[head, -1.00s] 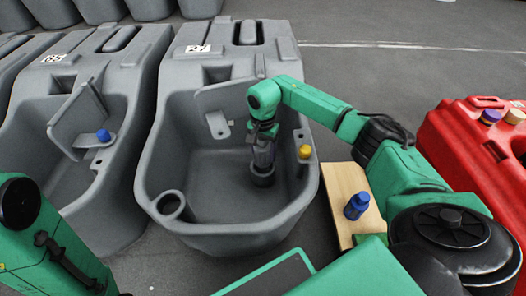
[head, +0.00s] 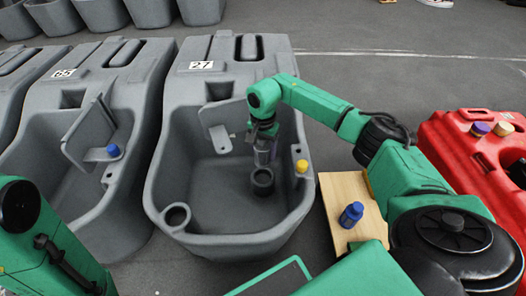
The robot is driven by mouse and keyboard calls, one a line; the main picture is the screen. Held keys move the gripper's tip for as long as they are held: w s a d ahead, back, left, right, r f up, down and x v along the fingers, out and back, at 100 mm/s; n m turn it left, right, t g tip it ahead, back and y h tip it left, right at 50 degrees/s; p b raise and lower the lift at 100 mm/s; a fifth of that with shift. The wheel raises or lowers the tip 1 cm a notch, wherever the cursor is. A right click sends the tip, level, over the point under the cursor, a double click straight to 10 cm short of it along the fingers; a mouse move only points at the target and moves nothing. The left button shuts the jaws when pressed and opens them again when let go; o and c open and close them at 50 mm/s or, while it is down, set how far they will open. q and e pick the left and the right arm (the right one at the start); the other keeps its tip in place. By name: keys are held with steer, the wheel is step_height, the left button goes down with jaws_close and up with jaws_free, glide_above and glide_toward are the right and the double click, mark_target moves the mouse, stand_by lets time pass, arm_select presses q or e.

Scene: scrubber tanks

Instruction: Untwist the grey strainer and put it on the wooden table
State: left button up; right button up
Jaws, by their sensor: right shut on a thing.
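My right gripper (head: 264,145) points down inside the grey tank marked 27 (head: 201,66). It is shut on the grey strainer (head: 263,157), a small, roughly upright piece partly hidden by the fingers. Directly below it, on the tank floor, is a dark round collar (head: 262,185) with an open top. I cannot tell whether the strainer's lower end is clear of the collar. The wooden table (head: 338,186) is low and stands just right of the tank. My left arm shows at the lower left, but its gripper is out of view.
A yellow cap (head: 301,166) sits on the tank's right rim. Tank 65 (head: 64,73) is on the left, with a blue cap (head: 113,151). A red tank (head: 462,143) is at the right.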

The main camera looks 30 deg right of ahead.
steer(key=shift+r+p, duration=0.75)
steer(key=shift+r, duration=0.55)
step_height(320, 180, up, 6)
steer(key=p, duration=0.5)
steer(key=shift+r, duration=0.1)
step_height(320, 180, up, 6)
steer(key=p, duration=0.5)
